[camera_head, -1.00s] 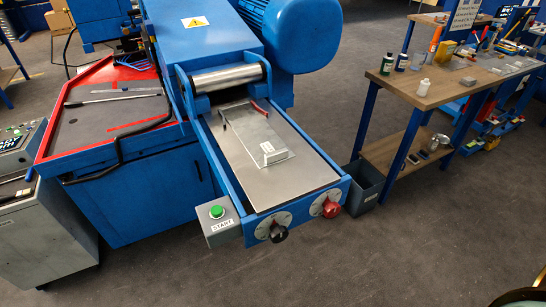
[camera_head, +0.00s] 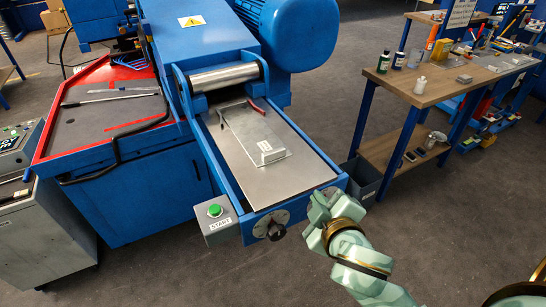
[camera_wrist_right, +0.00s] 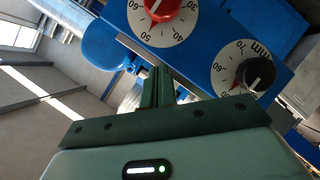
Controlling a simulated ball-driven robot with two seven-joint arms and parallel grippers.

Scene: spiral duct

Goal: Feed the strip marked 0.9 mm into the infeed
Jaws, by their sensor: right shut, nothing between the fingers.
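A flat metal strip (camera_head: 243,127) lies on the infeed table (camera_head: 285,185), with a small pale block (camera_head: 267,151) near its front end. Its marking is too small to read. The infeed roller (camera_head: 224,78) is at the table's far end. My right gripper (camera_head: 322,203) is at the table's front right corner, in front of the red knob, which it hides in the head view. In the right wrist view the fingers (camera_wrist_right: 158,88) are shut and empty, just below the red knob (camera_wrist_right: 162,8); contact cannot be told. The black knob (camera_wrist_right: 255,75) is to their right. My left gripper is out of view.
A green START button (camera_head: 215,210) sits on a grey box at the table's front left. A red-edged blue cabinet (camera_head: 105,115) stands left. A wooden bench (camera_head: 440,85) with bottles and a dark bin (camera_head: 362,180) are right. Open floor lies in front.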

